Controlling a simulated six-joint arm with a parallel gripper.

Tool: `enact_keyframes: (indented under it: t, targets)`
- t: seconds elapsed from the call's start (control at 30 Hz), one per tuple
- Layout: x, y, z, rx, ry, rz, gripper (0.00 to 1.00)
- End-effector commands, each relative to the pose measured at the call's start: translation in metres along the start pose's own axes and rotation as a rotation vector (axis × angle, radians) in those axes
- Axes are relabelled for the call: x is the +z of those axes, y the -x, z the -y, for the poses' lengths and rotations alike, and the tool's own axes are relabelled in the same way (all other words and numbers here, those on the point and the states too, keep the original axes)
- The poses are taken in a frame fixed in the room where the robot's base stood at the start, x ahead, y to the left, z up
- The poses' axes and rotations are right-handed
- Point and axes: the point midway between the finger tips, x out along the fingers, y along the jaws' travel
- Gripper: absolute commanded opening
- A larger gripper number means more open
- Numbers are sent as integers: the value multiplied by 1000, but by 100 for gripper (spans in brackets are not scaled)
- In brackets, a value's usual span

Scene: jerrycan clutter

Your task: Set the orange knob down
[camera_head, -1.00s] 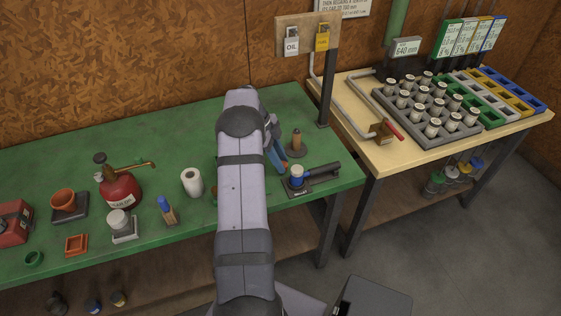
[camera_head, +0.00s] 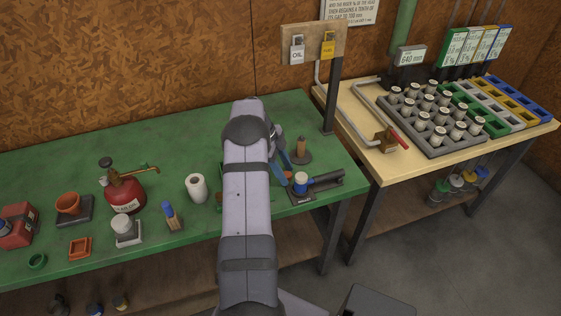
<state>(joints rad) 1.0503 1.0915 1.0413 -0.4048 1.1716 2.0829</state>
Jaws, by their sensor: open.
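My gripper (camera_head: 284,167) is partly hidden behind my own arm, over the right part of the green bench. Its blue fingers show just right of the arm and are open. No orange knob can be made out clearly; it may be hidden by my arm. A brown upright peg on a round dark base (camera_head: 301,150) stands just right of my gripper. An orange cup (camera_head: 68,203) sits on a dark block at the left, and an orange square frame (camera_head: 80,247) lies in front of it.
On the green bench (camera_head: 60,163) stand a red oil can (camera_head: 125,196), a white roll (camera_head: 196,187), a blue-topped piece (camera_head: 170,214) and a black fixture with a blue cap (camera_head: 316,187). A post with padlocks (camera_head: 329,95) rises at the back right.

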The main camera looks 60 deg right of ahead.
Motion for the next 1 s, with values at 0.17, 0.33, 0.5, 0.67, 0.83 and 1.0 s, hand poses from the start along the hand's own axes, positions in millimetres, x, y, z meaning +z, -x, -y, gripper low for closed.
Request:
enact_keyframes:
  t: [0.17,0.33,0.5,0.67,0.83,1.0]
  targets:
    - [0,12,1,-3,-1,1,44]
    - [1,39,1,-6,0,2,44]
    - [1,72,1,-6,-1,2,44]
    - [1,98,1,-4,-1,2,44]
    - [0,115,1,-3,-1,1,44]
    - [-1,122,0,-1,0,1,44]
